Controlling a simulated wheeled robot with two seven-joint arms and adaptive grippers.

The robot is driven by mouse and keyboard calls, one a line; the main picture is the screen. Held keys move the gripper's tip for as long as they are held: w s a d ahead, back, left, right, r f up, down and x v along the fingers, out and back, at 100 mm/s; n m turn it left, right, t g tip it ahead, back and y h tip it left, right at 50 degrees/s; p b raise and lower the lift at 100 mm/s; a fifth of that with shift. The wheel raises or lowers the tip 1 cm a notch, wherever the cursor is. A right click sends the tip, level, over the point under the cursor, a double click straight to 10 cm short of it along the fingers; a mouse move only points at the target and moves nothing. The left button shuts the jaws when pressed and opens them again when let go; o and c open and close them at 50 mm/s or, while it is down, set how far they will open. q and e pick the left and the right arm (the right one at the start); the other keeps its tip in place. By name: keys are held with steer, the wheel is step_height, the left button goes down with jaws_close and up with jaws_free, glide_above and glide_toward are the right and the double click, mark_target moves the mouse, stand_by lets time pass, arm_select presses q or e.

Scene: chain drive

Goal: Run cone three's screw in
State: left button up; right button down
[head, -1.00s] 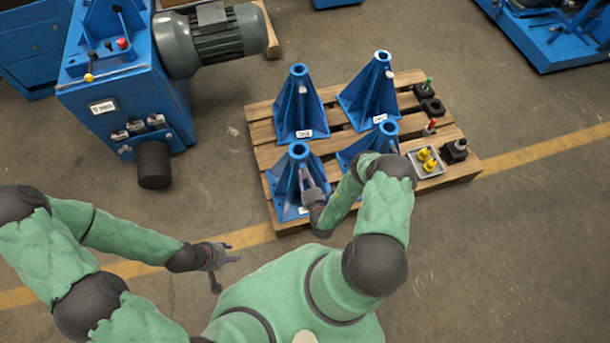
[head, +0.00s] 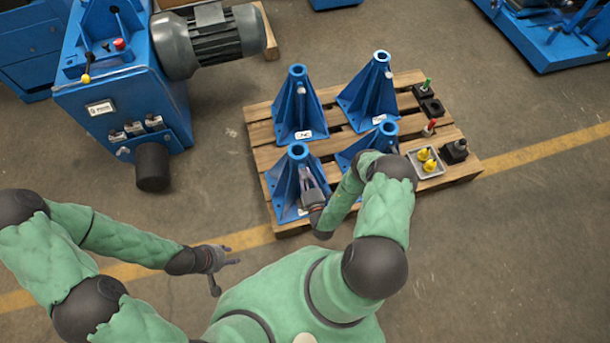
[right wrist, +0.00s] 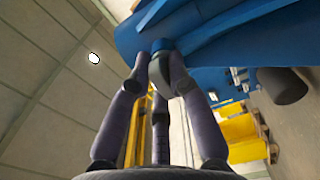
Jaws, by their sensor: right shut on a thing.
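Blue cones stand upright on a wooden pallet. The front-left cone (head: 286,184) has my right gripper (head: 307,175) at its right side; its label is not readable. In the right wrist view, my right gripper (right wrist: 157,62) has its fingers closed together against the blue cone wall (right wrist: 215,40). My left gripper (head: 226,259) is open and empty, above the floor away from the pallet.
The other cones are back left (head: 297,108), back right (head: 371,95) and front right (head: 376,140), the last partly behind my right arm. A grey tray (head: 437,172) holds yellow pieces (head: 428,160). A blue machine with a grey motor (head: 212,40) stands left. Floor between is clear.

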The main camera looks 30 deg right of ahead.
steer(key=shift+s+a+f, duration=0.1)
steer(key=shift+s, duration=0.1)
steer(key=c, duration=1.4)
jaws_free()
steer(key=shift+o, duration=1.3)
steer(key=v, duration=1.2)
